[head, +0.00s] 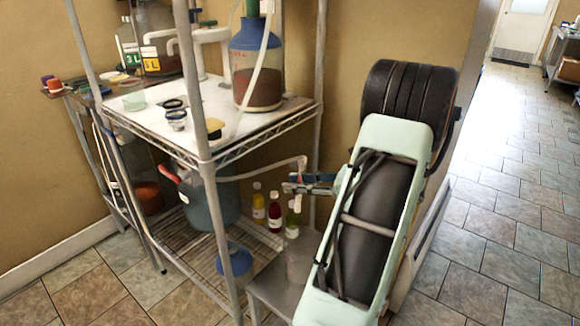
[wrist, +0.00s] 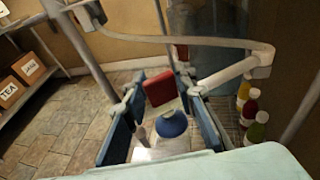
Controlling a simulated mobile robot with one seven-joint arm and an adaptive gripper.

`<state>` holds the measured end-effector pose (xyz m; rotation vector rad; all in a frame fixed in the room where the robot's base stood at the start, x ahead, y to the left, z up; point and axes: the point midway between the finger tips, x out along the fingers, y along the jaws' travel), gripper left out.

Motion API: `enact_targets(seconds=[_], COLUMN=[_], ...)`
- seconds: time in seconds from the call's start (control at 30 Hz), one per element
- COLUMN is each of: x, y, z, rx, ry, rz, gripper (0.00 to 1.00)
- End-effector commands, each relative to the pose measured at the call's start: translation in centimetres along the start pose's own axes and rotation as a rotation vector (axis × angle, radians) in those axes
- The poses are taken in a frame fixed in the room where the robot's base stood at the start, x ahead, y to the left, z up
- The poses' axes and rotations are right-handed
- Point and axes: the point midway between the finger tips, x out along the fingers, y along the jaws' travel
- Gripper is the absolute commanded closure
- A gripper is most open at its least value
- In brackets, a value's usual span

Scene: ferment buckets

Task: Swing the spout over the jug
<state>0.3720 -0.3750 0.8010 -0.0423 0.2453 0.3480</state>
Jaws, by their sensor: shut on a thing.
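The spout is a pale pipe (head: 262,172) reaching out from the rack and bending down at its outer end. It crosses the top of the wrist view (wrist: 170,40) and bends back at the right. My gripper (head: 305,186) is at its outer end, shut on a red tab (wrist: 160,88) that shows between the blue finger pads. How the tab joins the pipe is hidden.
A wire rack (head: 232,152) holds a blue-topped fermenter (head: 257,70) above and a grey bucket (head: 208,200) below. Several bottles (head: 275,212) stand behind my gripper. A blue funnel-like thing (head: 235,260) is low beside the stand (head: 270,282). Open tiled floor lies at right.

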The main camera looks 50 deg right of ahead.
Motion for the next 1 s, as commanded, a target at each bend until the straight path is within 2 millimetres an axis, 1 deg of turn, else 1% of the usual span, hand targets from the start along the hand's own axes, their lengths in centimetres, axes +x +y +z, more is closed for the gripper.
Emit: enact_targets(seconds=[0.03,0.17,0.6,0.9,0.93,1.0], x=[0.1,0.0,-1.6,-1.9,-1.9,-1.9], y=[0.5,0.5,-0.3,-0.4,-0.4,-0.4], z=[-0.2,-0.3,-0.6,-0.7,-0.7,-0.7], rx=[0.007,0.007,-0.007,-0.010,-0.010,-0.010], ry=[0.002,0.002,0.002,0.004,0.004,0.004], rz=[0.012,0.012,0.067,0.072,0.072,0.071], gripper=[0.86,0.86,0.87,0.87,0.74,0.67])
